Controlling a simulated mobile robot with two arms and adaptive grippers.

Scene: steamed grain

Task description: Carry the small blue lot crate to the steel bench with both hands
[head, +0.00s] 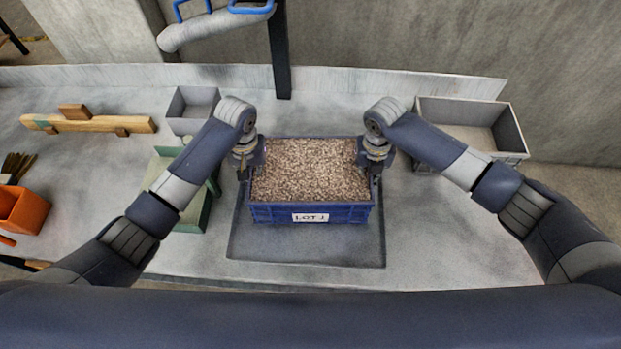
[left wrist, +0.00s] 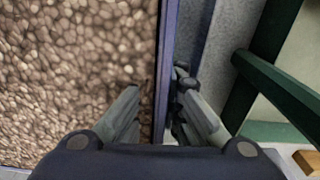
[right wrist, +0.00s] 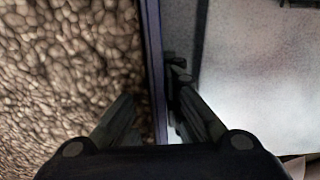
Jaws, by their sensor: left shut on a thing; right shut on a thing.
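The small blue lot crate (head: 346,214) is full of brown grain (head: 310,170) and has a white label reading LOT 1 on its front. It is over a dark mat (head: 300,246) on the grey steel bench (head: 430,235); I cannot tell whether it touches the mat. My left gripper (head: 247,165) is shut on the crate's left wall, which runs between its fingers in the left wrist view (left wrist: 160,115). My right gripper (head: 375,160) is shut on the right wall, which runs between its fingers in the right wrist view (right wrist: 158,110). The crate looks level.
A grey bin (head: 192,108) and a green frame (head: 190,212) stand left of the crate. A larger grey tray (head: 512,135) is at the back right. A wooden piece (head: 100,124) and an orange bin (head: 24,210) lie farther left. The bench right of the mat is clear.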

